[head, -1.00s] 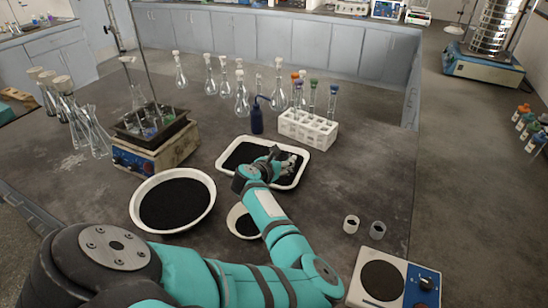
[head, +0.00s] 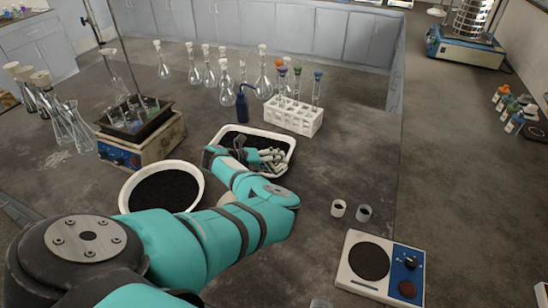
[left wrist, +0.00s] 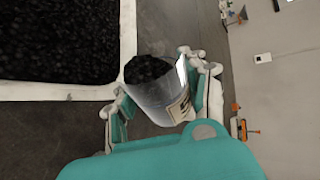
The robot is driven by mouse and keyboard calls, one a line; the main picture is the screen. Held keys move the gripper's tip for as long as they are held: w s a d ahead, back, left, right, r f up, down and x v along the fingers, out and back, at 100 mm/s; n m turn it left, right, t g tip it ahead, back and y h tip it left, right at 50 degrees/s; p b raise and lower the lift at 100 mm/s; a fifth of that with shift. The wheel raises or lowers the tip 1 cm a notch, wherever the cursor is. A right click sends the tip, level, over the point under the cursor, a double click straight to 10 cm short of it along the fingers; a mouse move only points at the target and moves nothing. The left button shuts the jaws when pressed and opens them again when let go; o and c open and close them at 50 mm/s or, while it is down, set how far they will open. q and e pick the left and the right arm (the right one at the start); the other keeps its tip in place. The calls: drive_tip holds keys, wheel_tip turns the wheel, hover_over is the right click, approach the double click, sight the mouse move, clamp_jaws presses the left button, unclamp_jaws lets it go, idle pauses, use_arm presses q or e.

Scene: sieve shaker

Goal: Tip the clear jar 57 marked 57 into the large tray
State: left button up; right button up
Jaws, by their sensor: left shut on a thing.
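My left gripper (head: 270,158) is at the right part of the large white tray (head: 292,143), which holds black grains. In the left wrist view the gripper (left wrist: 160,88) is shut on a clear jar (left wrist: 160,100) with black grains at its mouth. A pale label with a dark mark, only partly readable, faces the right finger. The jar is beside the tray's white rim (left wrist: 128,40) in that view, and looks tilted there. The jar is hardly visible in the head view, hidden by the gripper. My right gripper is not in view.
A round white bowl of black grains (head: 124,190) stands left of my arm. A white rack with tubes (head: 292,118), a blue bottle (head: 242,107) and several flasks stand behind the tray. Bench between is clear.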

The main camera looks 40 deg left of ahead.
use_arm(q)
drive_tip(key=shift+a+r+n+h, duration=0.1)
drive_tip(key=shift+a+n+h, duration=0.05)
drive_tip(key=shift+n+h, duration=0.4)
drive_tip(key=shift+a+f+n+h+b, duration=0.3)
drive_tip(key=shift+f+n+h+b, duration=0.1)
drive_tip(key=shift+n+h, duration=0.35)
drive_tip(key=shift+a+r+n+t+h+b, duration=0.25)
drive_tip(key=shift+n+t+h+b, duration=0.2)
drive_tip(key=shift+n+h, duration=0.4)
drive_tip(key=shift+a+r+n+p, duration=0.1)
drive_tip(key=shift+r+n+p, duration=0.2)
drive_tip(key=shift+p, duration=0.2)
drive_tip(key=shift+r, duration=0.1)
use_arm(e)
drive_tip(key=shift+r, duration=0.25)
use_arm(q)
drive_tip(key=shift+w+h, duration=0.1)
drive_tip(key=shift+h, duration=0.15)
